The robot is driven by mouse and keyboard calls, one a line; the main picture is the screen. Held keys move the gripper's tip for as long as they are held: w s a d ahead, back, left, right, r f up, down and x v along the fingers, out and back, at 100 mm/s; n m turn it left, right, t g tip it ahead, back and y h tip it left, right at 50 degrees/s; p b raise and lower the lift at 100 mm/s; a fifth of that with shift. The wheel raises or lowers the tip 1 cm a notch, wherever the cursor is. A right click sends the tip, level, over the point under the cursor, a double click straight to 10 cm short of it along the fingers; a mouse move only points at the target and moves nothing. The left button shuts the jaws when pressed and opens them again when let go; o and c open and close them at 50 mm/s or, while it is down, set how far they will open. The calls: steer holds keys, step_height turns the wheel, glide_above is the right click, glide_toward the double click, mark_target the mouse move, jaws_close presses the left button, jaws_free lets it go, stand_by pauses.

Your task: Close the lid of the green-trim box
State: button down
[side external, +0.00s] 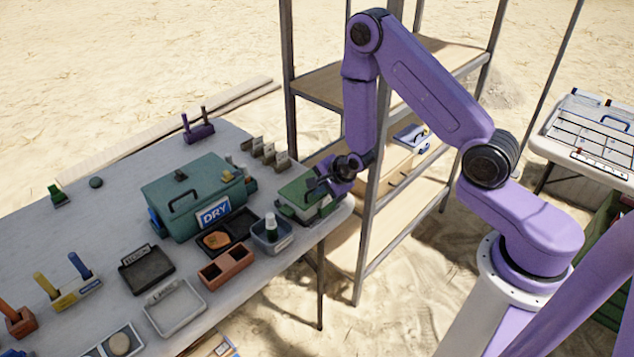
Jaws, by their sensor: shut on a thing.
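The green-trim box (309,214) stands at the right end of the table, with a pale body and green edging. Its green lid (296,192) lies over the top of the box. Whether the lid is fully down cannot be told at this size. My gripper (318,184) is at the right side of the lid, low over the box. It is shut on the lid, though the fingertips and the exact grip point are small and partly hidden.
A large teal box (190,205) with a DRY label stands left of the green-trim box. A grey bin with a bottle (271,235) and a terracotta tray (226,267) are in front. Upright tags (264,152) stand behind. A metal shelf (365,240) rises close on the right.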

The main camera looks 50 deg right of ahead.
steer(key=shift+s+f, duration=0.35)
steer(key=shift+f, duration=0.05)
steer(key=c, duration=1.2)
jaws_free()
steer(key=shift+w, duration=0.1)
steer(key=shift+r, duration=0.1)
steer(key=shift+r, duration=0.2)
steer(key=v, duration=0.7)
